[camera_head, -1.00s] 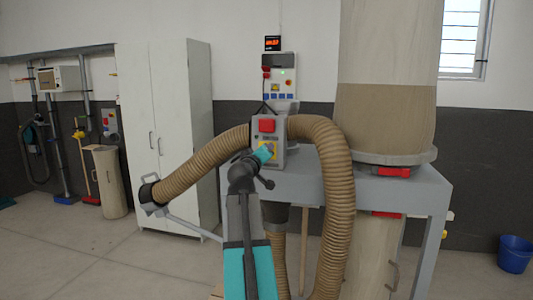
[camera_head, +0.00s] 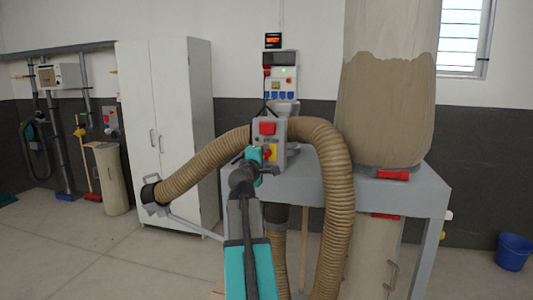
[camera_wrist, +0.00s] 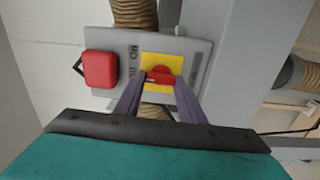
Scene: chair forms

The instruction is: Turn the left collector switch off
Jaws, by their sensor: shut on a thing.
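A grey switch box (camera_head: 257,130) stands at the front of the grey frame, with a red block (camera_head: 267,128) on its upper part. Below that is a yellow plate (camera_head: 272,152) with a red rotary knob (camera_head: 267,154). In the wrist view the knob (camera_wrist: 160,75) sits on the yellow plate (camera_wrist: 175,62), beside the red block (camera_wrist: 100,69). My gripper (camera_wrist: 160,82) is shut on the knob, one finger on each side. In the head view my gripper (camera_head: 262,154) partly covers the plate.
A ribbed brown hose (camera_head: 340,190) arches close around the box on both sides. The grey frame (camera_head: 405,190) carries a large filter bag (camera_head: 390,110). A tall white cabinet (camera_head: 165,130) stands behind left. A blue bucket (camera_head: 514,252) stands far right.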

